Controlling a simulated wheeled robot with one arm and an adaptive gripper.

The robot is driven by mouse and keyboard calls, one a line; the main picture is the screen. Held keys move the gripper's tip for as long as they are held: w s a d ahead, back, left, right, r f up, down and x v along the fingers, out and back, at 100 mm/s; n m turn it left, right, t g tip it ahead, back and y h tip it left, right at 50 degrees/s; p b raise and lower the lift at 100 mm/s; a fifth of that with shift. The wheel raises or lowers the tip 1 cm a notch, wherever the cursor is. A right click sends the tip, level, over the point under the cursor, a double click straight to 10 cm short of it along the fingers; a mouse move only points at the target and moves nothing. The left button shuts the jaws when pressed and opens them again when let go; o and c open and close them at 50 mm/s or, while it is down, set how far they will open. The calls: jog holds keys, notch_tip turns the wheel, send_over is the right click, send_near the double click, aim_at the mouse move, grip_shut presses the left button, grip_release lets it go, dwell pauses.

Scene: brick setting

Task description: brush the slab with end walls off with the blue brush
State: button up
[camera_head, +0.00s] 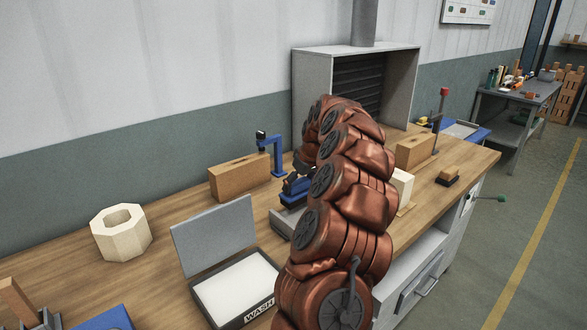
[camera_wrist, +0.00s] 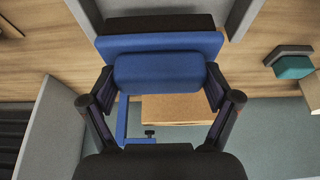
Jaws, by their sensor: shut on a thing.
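My gripper (camera_wrist: 160,82) is shut on the blue brush (camera_wrist: 160,45), with a finger pressed on each side of its blue body. The dark bristles show at its far edge in the wrist view. In the head view the blue brush (camera_head: 296,192) is low over the bench, just left of my arm. A grey slab with end walls (camera_head: 282,223) is beneath it, mostly hidden by my arm. In the wrist view its grey end walls (camera_wrist: 244,17) flank the bristles. I cannot tell whether the bristles touch the slab.
An open tray marked WASH (camera_head: 238,289) and a white octagonal ring (camera_head: 105,240) are at left. A brown block (camera_head: 238,180) and blue clamp (camera_head: 277,158) stand behind. A grey hood (camera_head: 312,85) is at the back. Another brown block (camera_head: 415,149) and small brush (camera_head: 449,176) are at right.

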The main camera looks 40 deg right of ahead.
jog(key=shift+w+r+p, duration=0.1)
jog(key=shift+r+p, duration=0.45)
jog(key=shift+r, duration=2.2)
